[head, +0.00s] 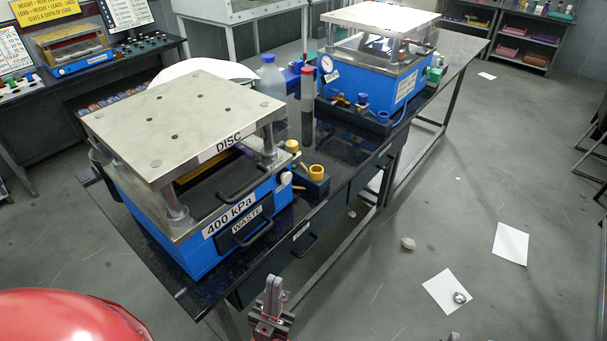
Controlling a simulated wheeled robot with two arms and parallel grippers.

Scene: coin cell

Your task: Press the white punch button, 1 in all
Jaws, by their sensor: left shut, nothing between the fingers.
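A blue punch press (185,243) with a steel top plate (190,115) labelled DISC stands on the near end of the dark bench. Its front reads 400 kPa and WASTE. A small round white button (286,179) sits at the right end of its blue front. My left gripper (272,284) is shut and empty, fingers pointing up, at the bottom middle. My right gripper is not in view.
Yellow-capped fittings (316,171) stand just right of the white button. A black drawer handle (245,181) juts from the press. A second blue press (375,85) stands farther along the bench (350,160). Paper sheets (511,243) lie on the open floor at right.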

